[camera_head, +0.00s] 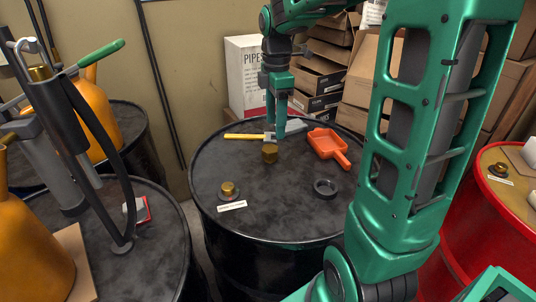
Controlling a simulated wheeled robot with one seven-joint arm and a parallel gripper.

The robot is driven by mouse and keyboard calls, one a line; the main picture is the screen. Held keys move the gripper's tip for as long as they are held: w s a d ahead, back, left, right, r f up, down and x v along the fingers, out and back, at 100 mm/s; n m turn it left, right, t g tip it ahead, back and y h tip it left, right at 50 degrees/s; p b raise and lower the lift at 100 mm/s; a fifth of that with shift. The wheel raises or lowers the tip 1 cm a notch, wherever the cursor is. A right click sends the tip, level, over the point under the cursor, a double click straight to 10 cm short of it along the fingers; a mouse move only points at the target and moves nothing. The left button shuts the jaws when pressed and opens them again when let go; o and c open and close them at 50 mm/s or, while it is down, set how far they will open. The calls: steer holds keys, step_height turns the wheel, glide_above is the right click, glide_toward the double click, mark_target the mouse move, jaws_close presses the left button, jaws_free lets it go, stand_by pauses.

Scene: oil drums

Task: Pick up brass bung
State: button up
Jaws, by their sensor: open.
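A brass bung (269,153), a short golden cylinder, stands upright on the black drum (262,210) in the middle of the head view. A second, smaller brass piece (228,188) sits on a dark round base near the drum's left front, beside a white label (232,206). My gripper (275,130) points down over the drum with its fingers apart and nothing seen between them. Its fingertips appear just above and behind the upright bung. I cannot tell whether they touch anything.
A yellow-handled tool (245,136) lies behind the bung. An orange scoop (327,147) and a black ring (325,187) lie to the right. Cardboard boxes (318,75) stand behind the drum. A hand pump (70,130) stands left; a red drum (480,225) is right.

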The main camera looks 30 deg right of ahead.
mark_target(270, 148)
steer(key=shift+w+a+n, duration=0.1)
steer(key=shift+w+n, duration=0.3)
steer(key=shift+w, duration=0.05)
steer(key=shift+w+f, duration=0.1)
steer(key=shift+f, duration=0.15)
step_height(270, 148, down, 5)
steer(key=shift+a, duration=0.1)
steer(key=shift+a+f, duration=0.15)
steer(key=shift+f, duration=1.2)
steer(key=shift+a+f, duration=0.15)
steer(key=shift+f, duration=1.2)
steer(key=c, duration=1.2)
